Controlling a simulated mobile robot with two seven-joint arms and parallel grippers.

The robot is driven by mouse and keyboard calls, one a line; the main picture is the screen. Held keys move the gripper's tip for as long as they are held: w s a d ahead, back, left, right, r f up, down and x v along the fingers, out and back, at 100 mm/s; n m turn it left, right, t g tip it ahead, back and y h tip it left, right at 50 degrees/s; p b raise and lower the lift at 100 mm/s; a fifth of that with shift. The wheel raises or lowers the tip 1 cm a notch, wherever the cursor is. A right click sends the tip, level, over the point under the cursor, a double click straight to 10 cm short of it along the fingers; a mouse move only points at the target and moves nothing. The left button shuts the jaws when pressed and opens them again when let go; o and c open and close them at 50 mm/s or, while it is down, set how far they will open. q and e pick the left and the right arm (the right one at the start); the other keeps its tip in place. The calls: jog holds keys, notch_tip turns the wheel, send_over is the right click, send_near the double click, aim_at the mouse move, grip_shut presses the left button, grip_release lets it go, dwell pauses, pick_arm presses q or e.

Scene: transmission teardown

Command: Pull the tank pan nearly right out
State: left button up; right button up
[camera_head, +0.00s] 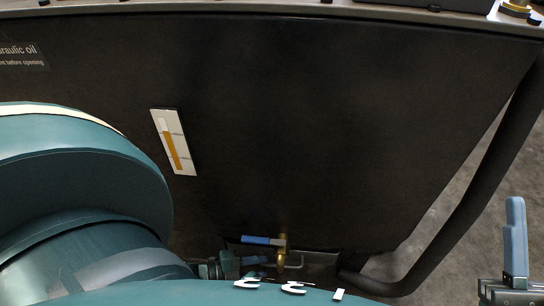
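The tank (330,110) is a large dark box filling most of the head view. At its foot is a brass valve (282,252) with a blue lever (258,240). Low by the valve, a small grey loop handle (294,264) shows at a dark edge that seems to be the tank pan (318,257); most of it is hidden. My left gripper (250,262) is low beside the valve, left of the loop. My arm covers much of it, so its grip cannot be seen. My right gripper (516,240) is at the right edge, with one blue finger clearly showing.
A white gauge with an orange column (172,143) is on the tank face, and a hydraulic oil label (20,52) is at upper left. A thick dark pipe (480,185) curves down the tank's right side. Bare grey floor (455,190) shows at right.

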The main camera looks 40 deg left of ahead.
pick_arm(q)
jog(key=shift+b+x, duration=0.35)
jog(key=shift+x, duration=1.9)
grip_shut()
